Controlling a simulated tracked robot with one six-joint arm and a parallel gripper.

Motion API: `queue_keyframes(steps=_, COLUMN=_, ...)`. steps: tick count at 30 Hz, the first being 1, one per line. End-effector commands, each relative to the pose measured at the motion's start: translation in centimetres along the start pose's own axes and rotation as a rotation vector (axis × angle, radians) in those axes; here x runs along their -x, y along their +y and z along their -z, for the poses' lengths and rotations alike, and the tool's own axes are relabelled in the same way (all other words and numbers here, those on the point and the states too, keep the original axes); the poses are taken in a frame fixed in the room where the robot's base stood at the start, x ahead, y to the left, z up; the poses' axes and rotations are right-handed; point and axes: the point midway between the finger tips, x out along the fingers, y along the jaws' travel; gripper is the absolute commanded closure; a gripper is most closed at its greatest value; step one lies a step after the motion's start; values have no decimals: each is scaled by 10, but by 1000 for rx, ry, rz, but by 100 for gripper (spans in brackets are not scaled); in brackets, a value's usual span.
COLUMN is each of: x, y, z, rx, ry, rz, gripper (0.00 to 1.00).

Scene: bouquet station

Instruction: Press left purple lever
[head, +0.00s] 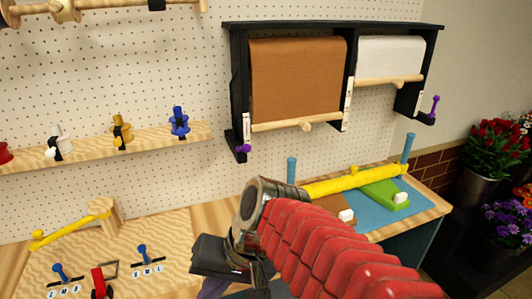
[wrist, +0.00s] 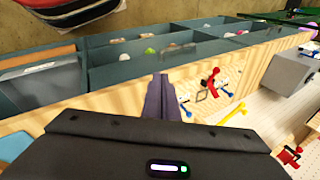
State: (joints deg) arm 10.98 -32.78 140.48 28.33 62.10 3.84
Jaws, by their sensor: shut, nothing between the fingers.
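The left purple lever (head: 246,134) is on the lower left bracket of the black paper dispenser (head: 350,75) on the pegboard, with its purple knob at the lower end. A second purple lever (head: 434,106) stands on the right bracket. My gripper (head: 213,288) is below the left lever in the head view, apart from it, partly cut off by the frame's bottom. In the wrist view its dark purple fingers (wrist: 164,90) are together and empty, above the workbench. Neither purple lever can be made out in the wrist view.
Brown paper (head: 298,78) and white paper (head: 390,62) hang in the dispenser. A blue mat (head: 372,219) with a yellow bar (head: 352,181) lies below. Blue levers (head: 142,252) and a red lever (head: 99,282) stand on the wooden bench. Flowers (head: 492,139) stand at right.

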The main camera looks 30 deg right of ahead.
Motion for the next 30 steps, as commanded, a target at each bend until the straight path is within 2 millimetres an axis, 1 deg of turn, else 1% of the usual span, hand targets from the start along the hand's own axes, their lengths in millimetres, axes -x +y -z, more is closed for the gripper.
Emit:
queue_keyframes(steps=2, x=-1, y=-7, z=3, rx=-87, ry=-33, rz=55, gripper=100)
queue_keyframes(steps=5, x=3, y=-15, z=12, rx=-202, ry=-61, rz=124, gripper=100)
queue_keyframes(steps=15, x=29, y=-19, z=56, rx=-524, ry=-90, rz=301, gripper=100)
queue_keyframes(steps=20, x=46, y=-16, z=80, rx=-664, ry=-96, rz=396, gripper=100)
queue_keyframes(steps=25, x=68, y=-10, z=108, rx=-802, ry=-100, rz=506, gripper=100)
queue_keyframes(steps=30, x=92, y=3, z=135, rx=-924, ry=-92, rz=609, gripper=100)
